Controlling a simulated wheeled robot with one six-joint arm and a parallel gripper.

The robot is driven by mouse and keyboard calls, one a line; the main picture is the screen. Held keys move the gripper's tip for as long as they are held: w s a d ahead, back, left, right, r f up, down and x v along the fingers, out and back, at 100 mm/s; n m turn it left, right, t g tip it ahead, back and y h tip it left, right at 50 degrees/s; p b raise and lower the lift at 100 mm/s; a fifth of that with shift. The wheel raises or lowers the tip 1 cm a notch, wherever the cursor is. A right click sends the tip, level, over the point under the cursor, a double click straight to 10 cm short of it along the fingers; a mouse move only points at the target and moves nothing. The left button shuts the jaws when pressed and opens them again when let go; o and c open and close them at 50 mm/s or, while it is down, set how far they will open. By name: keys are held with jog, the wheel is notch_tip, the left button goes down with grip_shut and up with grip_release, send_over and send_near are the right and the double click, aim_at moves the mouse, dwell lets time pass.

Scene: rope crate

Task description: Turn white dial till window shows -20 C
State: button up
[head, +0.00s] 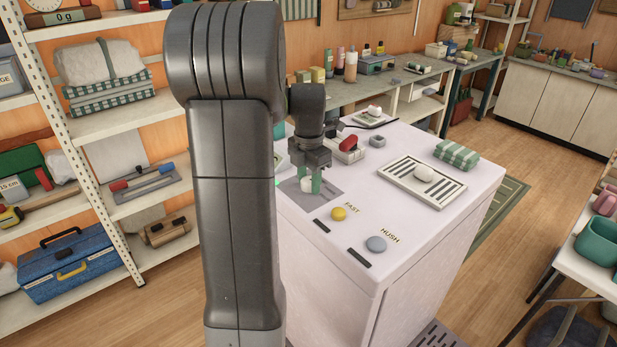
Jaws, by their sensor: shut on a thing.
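A white dial (307,185) sits on a grey panel (326,203) on top of the white cabinet (405,245). My gripper (311,183) points down over the panel, with its green fingertips shut on the dial. The fingers hide part of the dial. I cannot make out a window or any temperature reading in this view, and my arm covers the left part of the cabinet top.
A yellow button (338,214) marked FAST and a grey button (376,244) marked HUSH are on the cabinet top. A slotted tray (447,194) with a white lump, a green striped bundle (457,154) and a red item (348,143) lie behind. Shelves (95,135) stand left.

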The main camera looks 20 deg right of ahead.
aim_at(309, 179)
jog(key=n+p, duration=0.1)
jog(key=n, duration=0.5)
jog(key=shift+n, duration=0.4)
jog(key=o, duration=1)
jog(key=shift+r+p, duration=2.15)
jog(key=shift+r, duration=0.35)
